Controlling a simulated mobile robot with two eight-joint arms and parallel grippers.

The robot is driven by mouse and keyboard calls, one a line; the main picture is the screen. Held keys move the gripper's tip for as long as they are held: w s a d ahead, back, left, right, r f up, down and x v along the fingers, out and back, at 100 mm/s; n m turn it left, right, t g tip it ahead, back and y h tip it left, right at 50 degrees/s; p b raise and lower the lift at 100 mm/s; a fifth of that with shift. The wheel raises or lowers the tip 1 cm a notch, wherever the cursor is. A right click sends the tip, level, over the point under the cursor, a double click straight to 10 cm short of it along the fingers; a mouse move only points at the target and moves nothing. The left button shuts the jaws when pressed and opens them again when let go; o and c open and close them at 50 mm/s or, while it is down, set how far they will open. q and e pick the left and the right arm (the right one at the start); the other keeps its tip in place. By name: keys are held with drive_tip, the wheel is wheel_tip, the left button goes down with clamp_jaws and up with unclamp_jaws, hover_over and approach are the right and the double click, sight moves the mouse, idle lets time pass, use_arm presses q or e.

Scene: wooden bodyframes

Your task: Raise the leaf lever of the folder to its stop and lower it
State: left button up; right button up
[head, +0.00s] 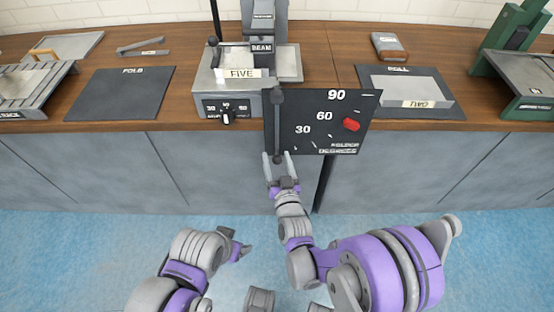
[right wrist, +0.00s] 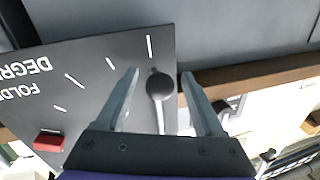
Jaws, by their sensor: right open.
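The folder's dark degree plate (head: 320,140) stands at the counter's front edge, marked 30, 60 and 90, with a red stop (head: 351,124) on its right; the plate (right wrist: 105,85) and stop (right wrist: 49,141) also show in the right wrist view. The grey leaf lever (head: 278,118) hangs straight down along the plate's left side. Its round knob (right wrist: 160,87) lies between the fingers of my open right gripper (head: 278,160); the fingers (right wrist: 160,73) show a gap on both sides of it. My left gripper (head: 236,246) is low over the floor, away from the folder; its jaws are unclear.
The folder's bed (head: 205,80) with a FIVE label and a dial (head: 227,115) sits left of the plate. Open floor (head: 80,250) lies in front.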

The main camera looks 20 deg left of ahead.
drive_tip(key=shift+c, duration=0.2)
clamp_jaws()
idle(1.2)
